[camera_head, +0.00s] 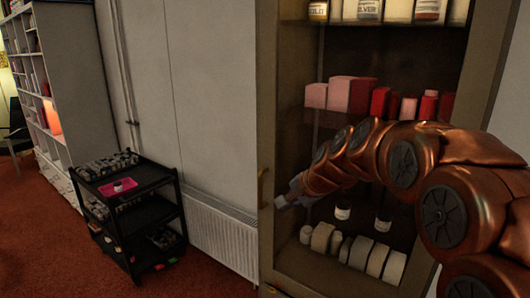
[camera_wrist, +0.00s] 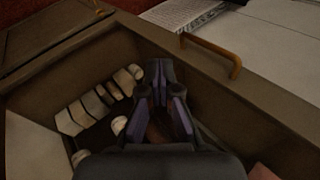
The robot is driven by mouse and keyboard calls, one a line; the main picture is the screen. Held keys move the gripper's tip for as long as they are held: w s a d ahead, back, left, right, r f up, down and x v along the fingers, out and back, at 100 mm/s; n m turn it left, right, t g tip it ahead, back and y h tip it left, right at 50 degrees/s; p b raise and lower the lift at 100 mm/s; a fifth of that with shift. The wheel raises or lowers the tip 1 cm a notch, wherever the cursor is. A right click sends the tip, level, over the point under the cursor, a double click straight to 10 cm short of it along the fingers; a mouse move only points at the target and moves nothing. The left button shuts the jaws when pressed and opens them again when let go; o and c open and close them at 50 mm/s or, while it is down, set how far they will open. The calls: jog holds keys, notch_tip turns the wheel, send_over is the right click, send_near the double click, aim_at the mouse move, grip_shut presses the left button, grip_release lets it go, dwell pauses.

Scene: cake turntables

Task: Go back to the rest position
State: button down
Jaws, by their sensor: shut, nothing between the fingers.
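My copper-coloured arm reaches in from the right in the head view. My gripper (camera_head: 283,202) is in front of the lower left part of a tall brown cabinet (camera_head: 267,90), close to its left edge. In the wrist view my gripper (camera_wrist: 159,68) points away from the camera with its dark fingers together and nothing between them. The cabinet's orange-brown handle (camera_wrist: 228,60) is to the right of the fingers and apart from them. My arm hides part of the cabinet's middle shelves.
The cabinet holds red and pink boxes (camera_head: 341,92), labelled jars (camera_head: 427,10) above, and pale rolls (camera_head: 394,267) below. A black trolley (camera_head: 150,180) with a pink tray (camera_head: 118,187) stands left of a white radiator (camera_head: 222,238). Red carpet (camera_head: 40,245) lies open at the left.

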jog(key=s+d+f+n+g+h, duration=0.1)
jog(key=s+d+f+n+g, duration=0.1)
jog(key=s, duration=1.2)
jog(key=s+d+f+n+g+h, duration=0.2)
jog(key=s+d+f+n+g, duration=0.1)
jog(key=s, duration=1.1)
jog(key=s+d+f+n+g+h, duration=0.1)
jog(key=s+d+f+n+g, duration=0.2)
jog(key=s, duration=1.1)
notch_tip(320, 180, down, 3)
jog(key=shift+s+d+r+n+h, duration=0.25)
jog(key=shift+d+n, duration=0.55)
jog(key=shift+d, duration=0.45)
